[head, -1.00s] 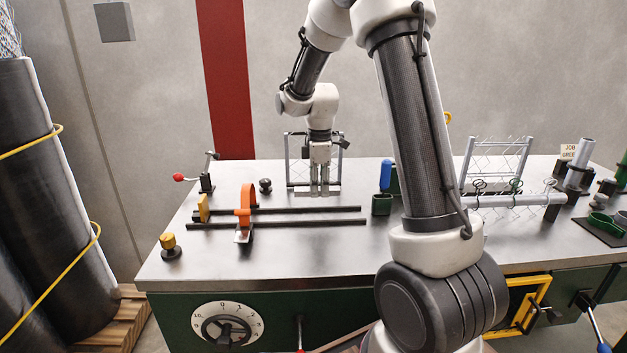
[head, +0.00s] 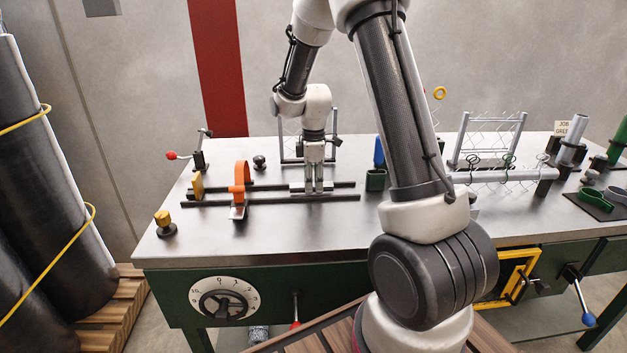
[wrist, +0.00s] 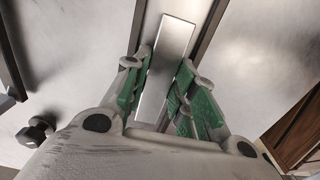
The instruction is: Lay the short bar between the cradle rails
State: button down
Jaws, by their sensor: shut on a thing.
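The short bar (wrist: 165,65) is a flat, pale metal strip. In the wrist view it lies between the green-padded fingers of my gripper (wrist: 160,95), which is shut on it. In the head view my gripper (head: 314,188) points down at the right part of the cradle, and a pale end of the bar (head: 297,187) shows left of the fingers. The dark back rail (head: 265,186) and front rail (head: 270,200) run left to right. In the wrist view the bar appears between the two rails, roughly along them. I cannot tell whether it touches the bench.
An orange clamp (head: 240,178) straddles the rails at left, with a yellow block (head: 197,186) beside it.

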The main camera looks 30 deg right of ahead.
aim_at(314, 184)
jog(key=shift+f, duration=0.55)
jog(key=c, duration=1.1)
grip_release()
notch_tip(314, 184, up, 12)
jog(key=s+r+m+t, duration=0.1)
jog(key=s+r+m, duration=0.2)
jog(key=s, duration=0.6)
jog(key=s+r+m+t, duration=0.2)
jog(key=s+r+m, duration=0.2)
jog(key=s, duration=0.6)
jog(key=s+r+m+t, duration=0.1)
jog(key=s+r+m, duration=0.3)
jog(key=s, duration=0.5)
jog(key=shift+s+a+m, duration=0.15)
jog(key=shift+a+m, duration=0.2)
jog(key=shift+m, duration=0.85)
